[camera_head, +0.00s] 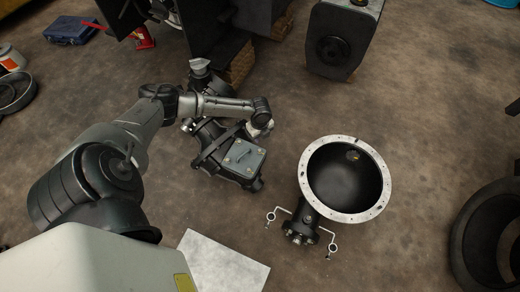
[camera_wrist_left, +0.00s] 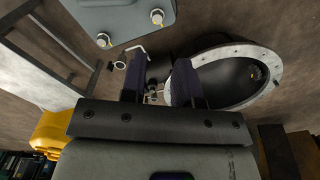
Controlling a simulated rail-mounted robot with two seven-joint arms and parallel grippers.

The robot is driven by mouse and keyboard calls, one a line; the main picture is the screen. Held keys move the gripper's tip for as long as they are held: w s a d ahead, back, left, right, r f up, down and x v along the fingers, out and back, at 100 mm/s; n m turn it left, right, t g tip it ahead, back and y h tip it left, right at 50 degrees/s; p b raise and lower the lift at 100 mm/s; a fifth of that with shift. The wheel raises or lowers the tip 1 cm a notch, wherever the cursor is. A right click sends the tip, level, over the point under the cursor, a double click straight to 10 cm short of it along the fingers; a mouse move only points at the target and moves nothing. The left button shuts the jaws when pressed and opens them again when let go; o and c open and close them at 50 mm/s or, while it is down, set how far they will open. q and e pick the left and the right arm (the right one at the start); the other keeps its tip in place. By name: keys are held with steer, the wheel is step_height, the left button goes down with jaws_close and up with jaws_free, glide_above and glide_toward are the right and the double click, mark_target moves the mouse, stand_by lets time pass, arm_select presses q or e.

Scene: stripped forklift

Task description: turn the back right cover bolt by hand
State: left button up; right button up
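In the left wrist view the cover (camera_wrist_left: 115,14) is at the top edge. The back right bolt (camera_wrist_left: 157,17) appears to be the right-hand one of two pale bolt heads there; the other bolt (camera_wrist_left: 103,40) is to its left. My left gripper (camera_head: 260,130) is above the back right side of the cover. Its fingers (camera_wrist_left: 158,85) are apart and empty, and clear of the bolt. My right gripper is out of view.
A dark bowl-shaped housing (camera_head: 345,213) with a pale flange and side handles stands right of the cover. A white sheet (camera_head: 217,265) lies in front. A large black ring part (camera_head: 485,240) is at the far right. Open floor lies between these parts.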

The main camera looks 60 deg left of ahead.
mark_target(260, 150)
arm_select(q)
step_height(260, 150, down, 10)
steer(key=b, duration=0.5)
steer(key=shift+s+d, duration=0.1)
steer(key=shift+s+f+b, duration=0.1)
steer(key=shift+f+b, duration=0.35)
steer(key=shift+f, duration=0.05)
steer(key=shift+c, duration=0.3)
jaws_close()
